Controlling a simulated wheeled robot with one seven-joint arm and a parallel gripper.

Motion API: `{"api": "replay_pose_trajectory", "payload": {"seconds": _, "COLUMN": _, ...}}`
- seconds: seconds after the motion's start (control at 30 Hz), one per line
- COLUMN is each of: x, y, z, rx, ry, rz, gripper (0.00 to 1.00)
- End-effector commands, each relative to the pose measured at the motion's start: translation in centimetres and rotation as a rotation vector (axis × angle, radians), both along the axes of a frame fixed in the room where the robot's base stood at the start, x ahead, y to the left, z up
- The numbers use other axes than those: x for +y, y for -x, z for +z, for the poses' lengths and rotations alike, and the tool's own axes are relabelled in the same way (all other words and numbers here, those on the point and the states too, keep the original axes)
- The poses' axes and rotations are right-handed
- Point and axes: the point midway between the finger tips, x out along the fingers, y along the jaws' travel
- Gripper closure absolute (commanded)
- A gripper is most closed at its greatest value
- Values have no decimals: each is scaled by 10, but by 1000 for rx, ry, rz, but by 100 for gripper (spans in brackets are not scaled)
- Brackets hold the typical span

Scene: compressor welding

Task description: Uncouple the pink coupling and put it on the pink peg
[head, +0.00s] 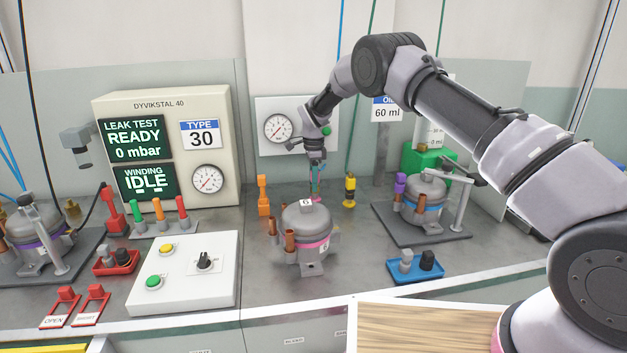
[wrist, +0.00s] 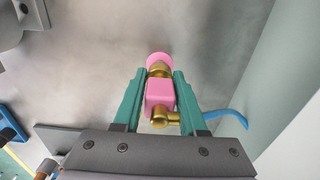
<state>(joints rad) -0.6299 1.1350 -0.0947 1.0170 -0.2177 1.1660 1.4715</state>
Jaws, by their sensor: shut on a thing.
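The pink coupling (wrist: 160,97) is a pink block with brass ends, one of them a side stub. My gripper (wrist: 159,88) has teal fingers shut on its two sides in the wrist view. A round pink piece (wrist: 158,60) shows just beyond the coupling's brass end; I cannot tell whether it is the peg or whether they touch. In the head view my gripper (head: 316,184) points down low over the bench, behind the grey compressor with a pink band (head: 305,238). That compressor partly hides the area below the fingers, so the coupling's height is unclear.
An orange piece (head: 263,195) stands left of my gripper and a yellow-black one (head: 350,190) right of it. A compressor with a blue band (head: 425,205) and a purple coupling (head: 401,185) stands at right. A blue hose (wrist: 232,115) lies close by in the wrist view.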

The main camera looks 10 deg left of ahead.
Motion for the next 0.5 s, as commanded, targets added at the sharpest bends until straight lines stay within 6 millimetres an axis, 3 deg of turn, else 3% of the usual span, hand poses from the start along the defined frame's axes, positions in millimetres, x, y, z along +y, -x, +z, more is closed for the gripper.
{"api": "replay_pose_trajectory", "payload": {"seconds": 0.27, "x": 0, "y": 0, "z": -8, "rx": -1, "ry": 0, "rz": 0, "gripper": 100}}
{"api": "replay_pose_trajectory", "payload": {"seconds": 0.3, "x": 0, "y": 0, "z": -8, "rx": -1, "ry": -1, "rz": 0, "gripper": 48}}
{"api": "replay_pose_trajectory", "payload": {"seconds": 0.37, "x": 0, "y": 0, "z": -8, "rx": -1, "ry": -1, "rz": 0, "gripper": 25}}
{"api": "replay_pose_trajectory", "payload": {"seconds": 0.5, "x": 0, "y": 0, "z": -8, "rx": -1, "ry": 0, "rz": 0, "gripper": 24}}
